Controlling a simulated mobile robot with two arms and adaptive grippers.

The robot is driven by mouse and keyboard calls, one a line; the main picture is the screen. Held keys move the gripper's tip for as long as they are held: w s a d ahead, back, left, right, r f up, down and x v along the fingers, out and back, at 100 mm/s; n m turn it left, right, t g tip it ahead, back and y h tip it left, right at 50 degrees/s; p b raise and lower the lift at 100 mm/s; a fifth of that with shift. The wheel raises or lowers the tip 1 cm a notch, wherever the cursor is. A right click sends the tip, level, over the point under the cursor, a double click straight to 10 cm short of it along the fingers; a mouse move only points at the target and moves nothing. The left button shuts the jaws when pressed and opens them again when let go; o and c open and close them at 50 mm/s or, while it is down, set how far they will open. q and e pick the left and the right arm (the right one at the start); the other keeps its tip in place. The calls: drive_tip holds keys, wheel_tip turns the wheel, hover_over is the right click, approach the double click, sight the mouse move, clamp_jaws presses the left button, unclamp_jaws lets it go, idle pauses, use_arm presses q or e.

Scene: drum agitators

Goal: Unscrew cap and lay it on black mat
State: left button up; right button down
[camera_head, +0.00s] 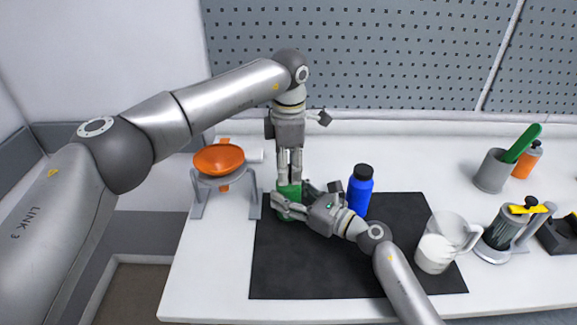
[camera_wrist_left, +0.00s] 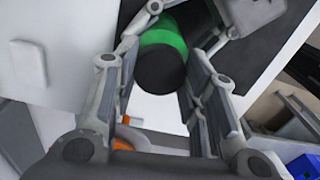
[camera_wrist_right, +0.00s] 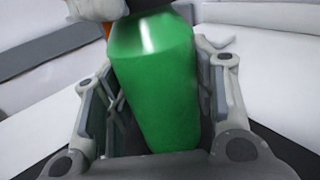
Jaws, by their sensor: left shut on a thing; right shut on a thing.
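A green bottle (camera_head: 290,214) stands on the left part of the black mat (camera_head: 320,275). My right gripper (camera_head: 285,205) is shut on the bottle's body, which fills the middle of the right wrist view (camera_wrist_right: 155,90). My left gripper (camera_head: 290,180) points straight down above the bottle and is shut on its black cap (camera_wrist_left: 160,70). In the left wrist view the cap sits between the fingers, in line with the green bottle. In the head view the cap is hidden by the fingers. I cannot tell whether it is loose.
A blue bottle (camera_head: 360,192) with a black cap stands at the mat's back edge, close to my right gripper. An orange bowl (camera_head: 219,158) on a grey stand is left of the mat. A clear jug (camera_head: 437,248) stands at the mat's right edge. The mat's front is clear.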

use_arm(q)
drive_tip(key=n, duration=0.3)
drive_tip(key=shift+n, duration=0.4)
drive_tip(key=n, duration=1.2)
drive_tip(key=shift+w, duration=0.1)
drive_tip(key=n, duration=0.7)
drive_tip(key=shift+r, duration=0.1)
drive_tip(key=n, duration=0.7)
drive_tip(key=shift+a+n, duration=0.1)
drive_tip(key=shift+n, duration=0.2)
drive_tip(key=shift+w+r, duration=0.1)
drive_tip(key=shift+r, duration=0.1)
drive_tip(key=shift+r, duration=0.95)
